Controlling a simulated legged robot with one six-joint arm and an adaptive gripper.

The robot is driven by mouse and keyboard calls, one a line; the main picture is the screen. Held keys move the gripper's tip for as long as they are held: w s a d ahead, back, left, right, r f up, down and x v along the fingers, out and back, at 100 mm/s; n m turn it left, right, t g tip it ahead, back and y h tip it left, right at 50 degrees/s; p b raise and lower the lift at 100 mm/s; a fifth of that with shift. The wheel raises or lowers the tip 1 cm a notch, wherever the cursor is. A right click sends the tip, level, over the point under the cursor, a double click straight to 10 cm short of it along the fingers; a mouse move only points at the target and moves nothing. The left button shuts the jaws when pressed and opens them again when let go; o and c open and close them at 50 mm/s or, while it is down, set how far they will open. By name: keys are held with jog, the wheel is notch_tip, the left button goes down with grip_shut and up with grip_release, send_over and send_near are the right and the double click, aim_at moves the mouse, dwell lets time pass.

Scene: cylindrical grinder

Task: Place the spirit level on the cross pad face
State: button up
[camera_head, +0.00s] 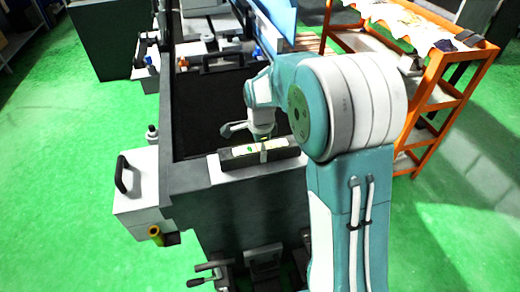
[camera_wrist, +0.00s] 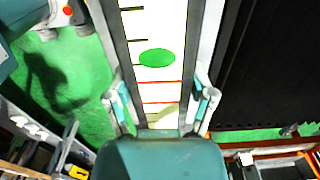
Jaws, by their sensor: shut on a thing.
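The spirit level (camera_head: 237,152) is a dark bar with a white strip and a green spot, over the near rim of the grey machine in the head view. It fills the upper middle of the wrist view (camera_wrist: 157,58), with black and red marks. My gripper (camera_head: 263,155) points down at its middle. In the wrist view my gripper's two fingers (camera_wrist: 161,105) are closed around its sides. A pale pad face (camera_head: 215,170) shows beside and under the level. I cannot tell whether the level touches it.
The machine's dark, open trough (camera_head: 205,110) lies just behind the level. A white box with a black handle (camera_head: 135,190) juts out at left. An orange rack (camera_head: 440,90) stands at right. The green floor (camera_head: 60,190) is clear at left.

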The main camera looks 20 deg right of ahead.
jog(key=o, duration=0.9)
jog(key=shift+f, duration=0.1)
jog(key=o, duration=0.4)
jog(key=shift+c, duration=0.2)
jog(key=shift+a, duration=0.15)
notch_tip(320, 180, up, 12)
jog(key=s+r+n+t, duration=0.2)
jog(key=s+n, duration=0.7)
jog(key=s, duration=0.3)
jog(key=s+r+n+t, duration=0.1)
jog(key=s+n+t, duration=0.2)
jog(key=s+n, duration=0.6)
jog(key=s, duration=0.4)
jog(key=shift+r+t, duration=0.3)
jog(key=shift+r, duration=0.1)
